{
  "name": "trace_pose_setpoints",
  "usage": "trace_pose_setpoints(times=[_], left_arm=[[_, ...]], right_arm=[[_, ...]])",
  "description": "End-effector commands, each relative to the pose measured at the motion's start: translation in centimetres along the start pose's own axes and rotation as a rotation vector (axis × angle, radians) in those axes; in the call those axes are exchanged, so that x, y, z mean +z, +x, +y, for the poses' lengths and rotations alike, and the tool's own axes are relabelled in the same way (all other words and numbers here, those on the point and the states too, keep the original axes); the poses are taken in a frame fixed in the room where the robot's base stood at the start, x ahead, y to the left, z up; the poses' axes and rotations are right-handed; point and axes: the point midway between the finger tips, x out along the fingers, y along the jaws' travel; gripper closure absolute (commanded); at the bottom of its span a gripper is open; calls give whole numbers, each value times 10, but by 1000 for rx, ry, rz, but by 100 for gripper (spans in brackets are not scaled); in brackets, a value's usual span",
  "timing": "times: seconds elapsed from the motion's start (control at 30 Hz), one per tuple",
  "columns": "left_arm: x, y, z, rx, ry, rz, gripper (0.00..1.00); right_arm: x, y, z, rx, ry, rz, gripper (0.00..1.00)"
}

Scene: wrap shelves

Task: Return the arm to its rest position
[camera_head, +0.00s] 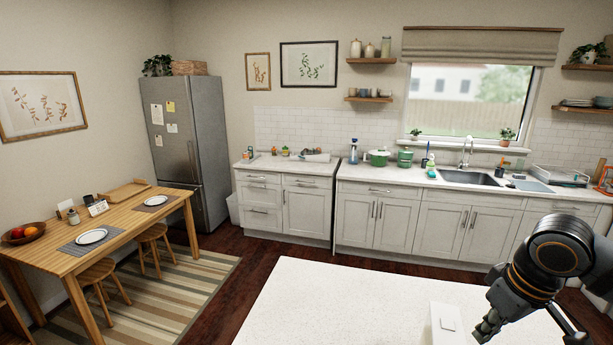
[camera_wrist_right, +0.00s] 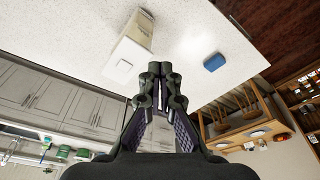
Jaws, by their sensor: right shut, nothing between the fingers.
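My right arm comes in at the lower right of the head view. Its gripper (camera_head: 484,332) is over the right part of the white island counter (camera_head: 330,305), beside a white box-like item (camera_head: 446,324). In the right wrist view the gripper's fingertips (camera_wrist_right: 160,70) are together with nothing between them. The box-like item, pale with a beige side, also shows there (camera_wrist_right: 124,58), close to the left of the fingers; I cannot tell whether they touch. My left gripper is not in view.
A small blue item (camera_wrist_right: 213,62) lies on the counter in the right wrist view. White cabinets with a sink (camera_head: 470,177) line the back wall. A wooden dining table (camera_head: 125,222) with stools stands at left. Most of the visible island top is clear.

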Motion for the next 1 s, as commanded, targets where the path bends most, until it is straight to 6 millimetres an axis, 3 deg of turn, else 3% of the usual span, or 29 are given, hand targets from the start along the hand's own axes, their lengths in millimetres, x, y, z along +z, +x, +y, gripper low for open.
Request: trace_pose_setpoints(times=[0.37,0.57,0.7,1.0], left_arm=[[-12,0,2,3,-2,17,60],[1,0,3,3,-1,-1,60],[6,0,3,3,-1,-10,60],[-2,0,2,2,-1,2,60]], right_arm=[[6,93,-35,-31,-95,51,100],[23,158,-76,-42,-105,113,100],[47,194,-105,-17,-48,152,100],[104,222,-126,97,124,122,100]])
